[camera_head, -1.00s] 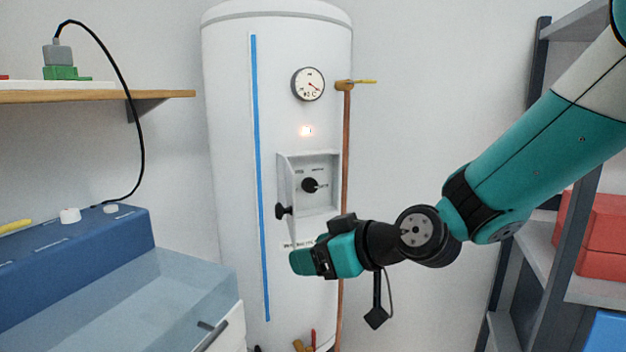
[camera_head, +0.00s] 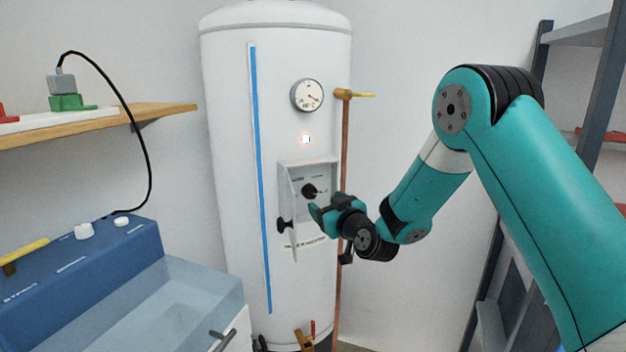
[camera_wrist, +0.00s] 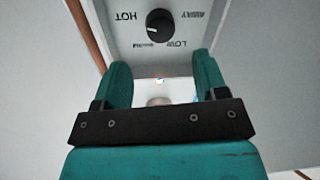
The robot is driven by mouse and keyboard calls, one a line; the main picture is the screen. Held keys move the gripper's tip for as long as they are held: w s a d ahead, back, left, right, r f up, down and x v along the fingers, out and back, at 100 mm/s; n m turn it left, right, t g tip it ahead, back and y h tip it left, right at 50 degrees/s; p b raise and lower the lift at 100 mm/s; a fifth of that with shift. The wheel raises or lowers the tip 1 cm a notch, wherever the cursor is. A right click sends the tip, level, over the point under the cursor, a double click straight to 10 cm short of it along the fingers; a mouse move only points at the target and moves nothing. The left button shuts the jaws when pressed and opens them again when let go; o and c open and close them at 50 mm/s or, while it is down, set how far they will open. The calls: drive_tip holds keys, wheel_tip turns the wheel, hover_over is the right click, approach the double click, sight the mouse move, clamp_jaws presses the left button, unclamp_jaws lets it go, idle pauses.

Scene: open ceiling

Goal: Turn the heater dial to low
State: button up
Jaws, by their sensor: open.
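The heater dial (camera_head: 309,191) is a small black knob on a recessed panel (camera_head: 325,178) low on the front of the white tank heater (camera_head: 225,150). The panel's flap (camera_head: 291,205) stands open. In the wrist view the dial (camera_wrist: 160,25) is beyond my fingertips, with upside-down labels around it, among them HOT and LOW. Its white mark slants to the lower left, away from LOW (camera_wrist: 172,43). My gripper (camera_wrist: 162,68) is open and empty, apart from the dial. In the head view my gripper (camera_head: 318,211) is just below and right of the dial.
A blue-topped basin unit (camera_head: 90,265) and a wooden shelf (camera_head: 100,122) are at left. A dark shelving rack (camera_head: 600,100) is at right. A gauge (camera_head: 307,95) is above the panel.

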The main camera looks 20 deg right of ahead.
sight(312, 193)
drive_tip(key=p+x, duration=0.2)
drive_tip(key=x, duration=0.5)
drive_tip(key=shift+w, duration=0.3)
drive_tip(key=c, duration=0.9)
